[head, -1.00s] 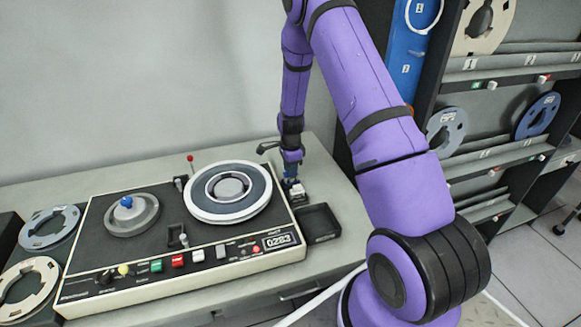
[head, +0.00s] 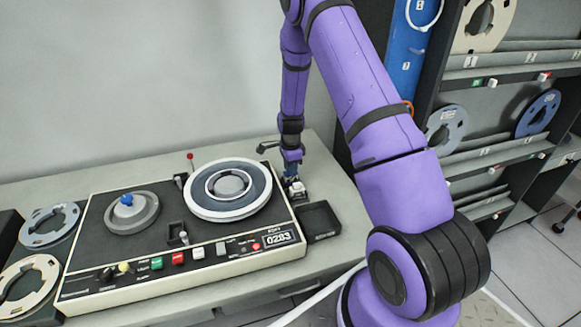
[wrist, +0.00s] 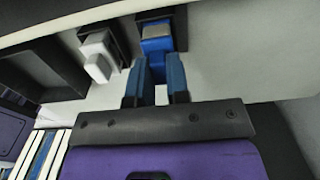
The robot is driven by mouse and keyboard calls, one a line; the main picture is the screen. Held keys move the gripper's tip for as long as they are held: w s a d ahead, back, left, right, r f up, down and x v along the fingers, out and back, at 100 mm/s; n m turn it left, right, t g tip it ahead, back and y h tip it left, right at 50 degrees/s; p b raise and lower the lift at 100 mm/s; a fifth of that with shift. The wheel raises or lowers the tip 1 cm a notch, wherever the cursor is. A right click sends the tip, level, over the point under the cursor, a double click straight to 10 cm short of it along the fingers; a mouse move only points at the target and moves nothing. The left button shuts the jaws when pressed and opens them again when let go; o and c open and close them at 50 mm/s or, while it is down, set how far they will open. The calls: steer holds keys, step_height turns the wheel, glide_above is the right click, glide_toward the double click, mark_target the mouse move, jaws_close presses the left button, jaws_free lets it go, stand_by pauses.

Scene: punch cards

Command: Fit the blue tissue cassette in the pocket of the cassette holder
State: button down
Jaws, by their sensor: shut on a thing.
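The blue tissue cassette (wrist: 157,31) is at the top centre of the wrist view, within the dark outline of the cassette holder (wrist: 182,20). My gripper (wrist: 158,60) is shut on the cassette, with one blue finger at each side of its near end. How deep the cassette sits in the pocket I cannot tell. A white block (wrist: 97,50) stands in a dark frame just left of it. In the head view my gripper (head: 291,178) is low over the bench, right of the tape deck; the blue cassette is mostly hidden there.
The tape deck (head: 150,275) with its large reel stands close on the left. An empty black tray (head: 320,222) lies just in front of the holder. The wall is behind. Bench to the right is clear; a reel rack (head: 500,120) stands further right.

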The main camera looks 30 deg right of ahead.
steer(key=shift+f, duration=0.65)
steer(key=c, duration=1)
jaws_free()
steer(key=shift+c, duration=1)
steer(key=shift+r, duration=0.1)
steer(key=shift+r, duration=3.9)
